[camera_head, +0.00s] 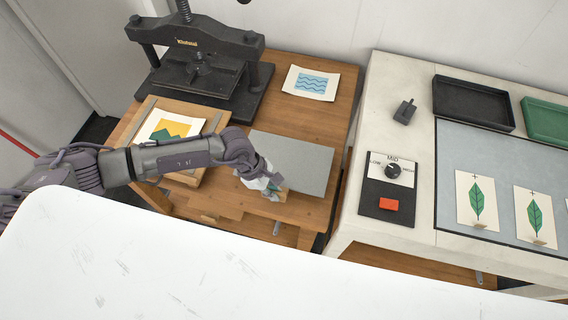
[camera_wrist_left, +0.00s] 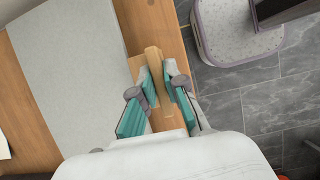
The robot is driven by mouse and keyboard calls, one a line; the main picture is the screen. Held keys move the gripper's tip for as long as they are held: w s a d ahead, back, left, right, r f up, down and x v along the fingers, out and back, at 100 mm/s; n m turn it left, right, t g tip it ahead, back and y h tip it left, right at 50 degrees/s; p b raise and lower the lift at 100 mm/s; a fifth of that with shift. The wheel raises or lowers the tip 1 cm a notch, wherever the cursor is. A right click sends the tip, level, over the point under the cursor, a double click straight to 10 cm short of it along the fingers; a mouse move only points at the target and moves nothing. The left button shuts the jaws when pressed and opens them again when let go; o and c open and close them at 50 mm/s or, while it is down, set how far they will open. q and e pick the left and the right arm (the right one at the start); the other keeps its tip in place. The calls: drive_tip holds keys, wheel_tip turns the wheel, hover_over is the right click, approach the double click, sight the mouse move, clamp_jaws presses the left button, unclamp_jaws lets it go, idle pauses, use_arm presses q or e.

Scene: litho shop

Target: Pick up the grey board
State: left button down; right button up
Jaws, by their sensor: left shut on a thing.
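The grey board (camera_head: 300,160) is a flat, plain rectangle on the wooden table, in front of the press in the head view. It also fills much of the left side of the left wrist view (camera_wrist_left: 80,70). My left gripper (camera_head: 277,192) is at the board's near edge. Its teal-padded fingers (camera_wrist_left: 160,85) are shut on a small pale wooden block (camera_wrist_left: 153,62) beside that edge. I cannot tell whether the block is joined to the board. The board looks flat on the table. My right gripper is not in view.
A black press (camera_head: 200,65) stands behind on the wooden table (camera_head: 325,110). A wooden frame with a yellow print (camera_head: 172,128) is left of the board, and a blue wave print (camera_head: 311,82) behind it. A pale bench with a control panel (camera_head: 388,190) stands to the right.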

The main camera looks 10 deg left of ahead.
use_arm(q)
drive_tip(key=shift+r, duration=0.1)
drive_tip(key=shift+w+r+b, duration=0.1)
drive_tip(key=shift+r+b, duration=0.2)
drive_tip(key=shift+r, duration=0.2)
wheel_tip(320, 180, up, 3)
drive_tip(key=shift+f+b, duration=0.2)
drive_tip(key=shift+b, duration=0.45)
drive_tip(key=s+d+r+b, duration=0.1)
drive_tip(key=s+d+r, duration=0.5)
drive_tip(key=d+r, duration=0.4)
wheel_tip(320, 180, up, 2)
drive_tip(key=shift+s+r, duration=0.15)
drive_tip(key=shift+s, duration=0.05)
drive_tip(key=shift+w+a, duration=0.1)
drive_tip(key=shift+a, duration=0.05)
